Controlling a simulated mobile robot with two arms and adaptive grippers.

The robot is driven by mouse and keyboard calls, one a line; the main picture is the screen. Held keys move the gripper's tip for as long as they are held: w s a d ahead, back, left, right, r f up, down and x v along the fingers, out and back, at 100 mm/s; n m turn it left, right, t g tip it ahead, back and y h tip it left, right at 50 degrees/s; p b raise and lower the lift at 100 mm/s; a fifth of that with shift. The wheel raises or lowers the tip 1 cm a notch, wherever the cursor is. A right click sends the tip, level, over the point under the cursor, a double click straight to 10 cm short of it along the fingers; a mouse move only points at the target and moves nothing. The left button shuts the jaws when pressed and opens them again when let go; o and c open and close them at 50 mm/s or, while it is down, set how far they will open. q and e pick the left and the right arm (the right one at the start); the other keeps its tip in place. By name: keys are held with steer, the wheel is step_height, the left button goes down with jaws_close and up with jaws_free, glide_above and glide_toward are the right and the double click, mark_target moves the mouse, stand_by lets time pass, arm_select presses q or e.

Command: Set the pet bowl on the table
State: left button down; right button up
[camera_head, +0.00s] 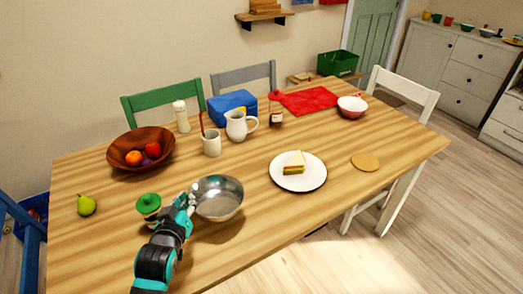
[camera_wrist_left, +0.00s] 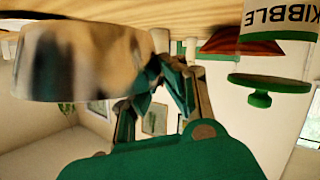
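The pet bowl (camera_head: 219,199) is a shiny metal bowl. It sits upright on the wooden table (camera_head: 255,243) near the front edge, left of the sandwich plate. My left gripper (camera_head: 191,199) is at the bowl's left side, close to its rim. In the left wrist view, which is upside down, the bowl (camera_wrist_left: 80,62) fills the left side. There the two fingertips (camera_wrist_left: 176,44) are a little apart, beside the bowl's wall, with nothing visible between them. I cannot tell whether a finger touches the bowl. My right gripper is not in view.
A green-lidded kibble jar (camera_head: 149,206) stands just left of my gripper; it also shows in the wrist view (camera_wrist_left: 278,45). A plate (camera_head: 298,184) with a sandwich is to the right. A fruit bowl (camera_head: 140,148), cup (camera_head: 211,144) and pitcher (camera_head: 237,125) stand behind.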

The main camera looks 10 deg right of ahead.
mark_target(198, 189)
arm_select(q)
steer(key=shift+m+h, duration=0.4)
steer(key=shift+h, duration=0.2)
steer(key=w+d+r, duration=0.1)
steer(key=w+r, duration=0.1)
steer(key=w, duration=0.1)
steer(key=w+d+r, duration=0.1)
steer(key=w, duration=0.1)
steer(key=shift+w+d+r, duration=0.15)
steer(key=shift+w+d, duration=0.05)
steer(key=shift+d, duration=0.15)
steer(key=f, duration=0.5)
steer(key=shift+w+d, duration=0.15)
steer(key=shift+w, duration=0.05)
steer(key=shift+f+b, duration=0.3)
steer(key=shift+f, duration=2)
steer(key=c, duration=1.5)
jaws_free()
steer(key=shift+s, duration=0.15)
steer(key=v, duration=1.1)
steer(key=shift+s+a+r+p, duration=0.2)
steer(key=shift+s+p, duration=0.15)
